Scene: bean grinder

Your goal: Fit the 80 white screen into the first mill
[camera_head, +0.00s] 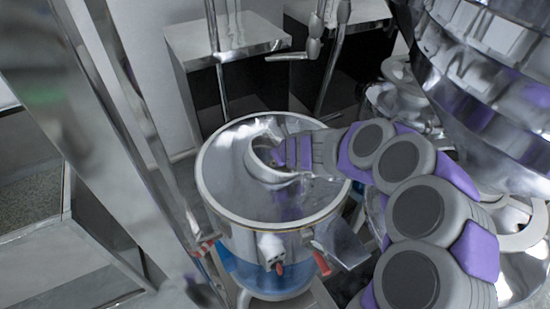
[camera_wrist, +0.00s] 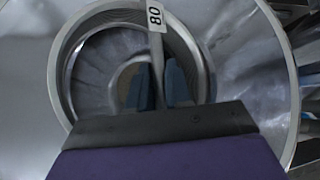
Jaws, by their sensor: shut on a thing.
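The first mill (camera_head: 225,185) is a round metal drum with a pale rim and a blue lower body, standing in the middle of the head view. My gripper (camera_head: 277,153) reaches in from the right over the round opening in its top. In the wrist view my gripper (camera_wrist: 163,85) is shut on the 80 white screen, whose white tag (camera_wrist: 155,17) reads 80. The screen's ring lies over or inside the mill's opening (camera_wrist: 62,70); I cannot tell whether it is seated. The jaws hide its near part.
A large shiny metal machine (camera_head: 490,100) stands close on the right, beside my arm. Metal posts (camera_head: 130,130) rise on the left. A metal-topped cabinet (camera_head: 225,38) stands behind the mill, with pipes in front of it. Red-handled clamps (camera_head: 321,262) stick out at the mill's front.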

